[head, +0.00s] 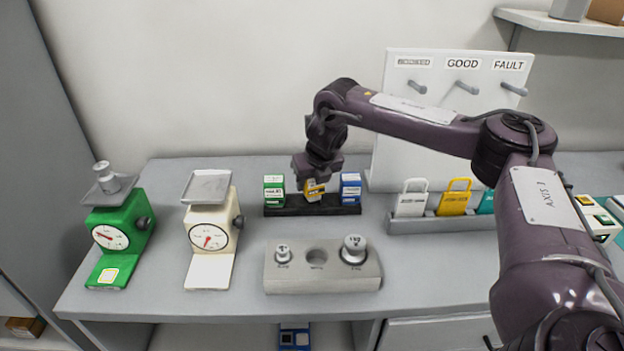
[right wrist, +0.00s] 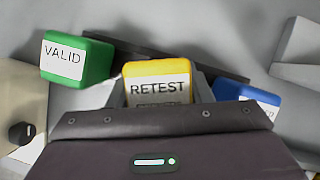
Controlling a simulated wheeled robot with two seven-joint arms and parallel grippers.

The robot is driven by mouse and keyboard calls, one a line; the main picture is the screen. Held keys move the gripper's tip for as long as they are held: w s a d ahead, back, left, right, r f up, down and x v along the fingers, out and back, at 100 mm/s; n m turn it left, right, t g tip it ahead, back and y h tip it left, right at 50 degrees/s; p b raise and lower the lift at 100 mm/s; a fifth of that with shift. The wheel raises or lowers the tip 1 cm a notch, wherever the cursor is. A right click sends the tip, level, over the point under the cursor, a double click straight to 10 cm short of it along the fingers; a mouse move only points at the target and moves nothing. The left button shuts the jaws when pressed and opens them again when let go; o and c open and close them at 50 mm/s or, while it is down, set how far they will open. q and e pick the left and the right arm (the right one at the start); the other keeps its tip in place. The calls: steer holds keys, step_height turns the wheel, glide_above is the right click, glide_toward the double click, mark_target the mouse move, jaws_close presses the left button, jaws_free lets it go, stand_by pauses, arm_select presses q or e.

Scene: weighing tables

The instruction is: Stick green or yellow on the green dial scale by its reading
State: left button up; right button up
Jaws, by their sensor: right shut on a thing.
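The green dial scale (head: 125,225) stands at the left of the table with a metal weight (head: 108,180) on its pan. Its dial (head: 110,237) has a red needle pointing to the upper left; the figures are too small to read. My right gripper (head: 314,190) is shut on the yellow RETEST block (right wrist: 157,84), at the dark rack (head: 290,210). The green VALID block (head: 274,188) is left of it and a blue block (head: 350,188) right of it. My left gripper is out of view.
A cream dial scale (head: 212,225) stands right of the green one with an empty pan. A grey weight holder (head: 322,280) with two weights and an empty hollow lies in front of the rack. Padlock-shaped tags stand in a grey tray (head: 450,224) to the right.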

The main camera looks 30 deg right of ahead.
steer(key=shift+f, duration=0.2)
stand_by(0.4)
steer(key=shift+f+b, duration=0.65)
steer(key=shift+f, duration=0.45)
steer(key=o, duration=1)
steer(key=shift+c, duration=0.2)
